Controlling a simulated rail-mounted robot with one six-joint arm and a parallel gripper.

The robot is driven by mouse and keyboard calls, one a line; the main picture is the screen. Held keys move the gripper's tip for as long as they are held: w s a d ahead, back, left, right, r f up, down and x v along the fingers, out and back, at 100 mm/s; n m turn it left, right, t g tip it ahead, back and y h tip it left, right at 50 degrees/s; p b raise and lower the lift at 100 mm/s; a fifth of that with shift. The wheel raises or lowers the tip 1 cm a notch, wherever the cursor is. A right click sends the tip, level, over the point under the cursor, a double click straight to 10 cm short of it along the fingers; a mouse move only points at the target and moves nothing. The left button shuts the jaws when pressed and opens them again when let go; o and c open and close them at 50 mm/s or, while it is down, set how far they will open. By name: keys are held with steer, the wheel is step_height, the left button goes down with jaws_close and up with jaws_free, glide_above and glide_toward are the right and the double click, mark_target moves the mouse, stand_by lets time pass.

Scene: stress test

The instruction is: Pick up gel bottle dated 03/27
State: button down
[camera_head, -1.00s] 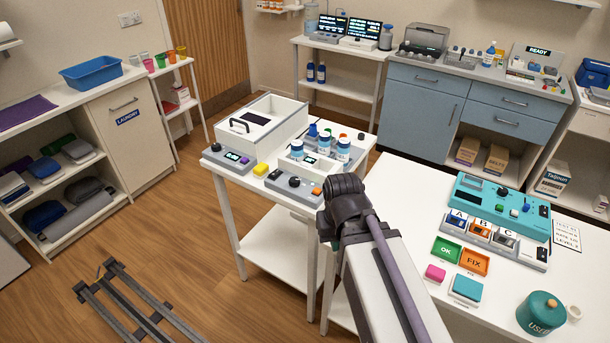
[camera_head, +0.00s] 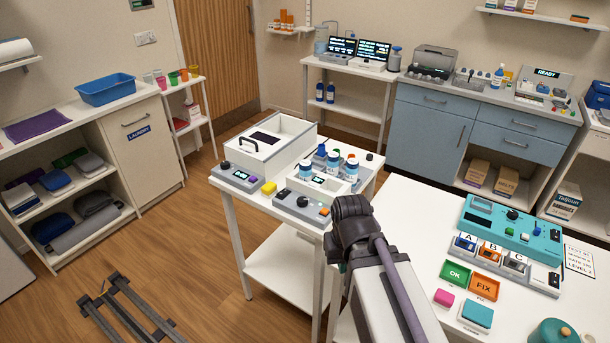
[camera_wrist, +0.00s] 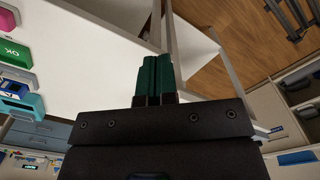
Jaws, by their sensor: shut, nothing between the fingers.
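Several small white bottles with blue labels stand in a white open tray (camera_head: 318,187) on the small white trolley. The dates on the labels are too small to read, so I cannot tell which is dated 03/27. My gripper (camera_wrist: 157,75) shows in the wrist view with its dark green fingers together and empty, over the edge of a white table. In the head view the fingers are hidden behind my arm. No bottle shows in the wrist view.
A white box with a black handle (camera_head: 275,140) and grey devices (camera_head: 300,206) share the trolley top. The white table (camera_head: 425,205) at right holds a teal device (camera_head: 513,226), OK and FIX trays (camera_head: 486,286) and a teal pot (camera_head: 553,332).

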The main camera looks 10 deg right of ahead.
steer(key=c, duration=1.9)
jaws_free()
steer(key=o, duration=1.4)
steer(key=shift+o, duration=0.2)
steer(key=shift+r, duration=0.1)
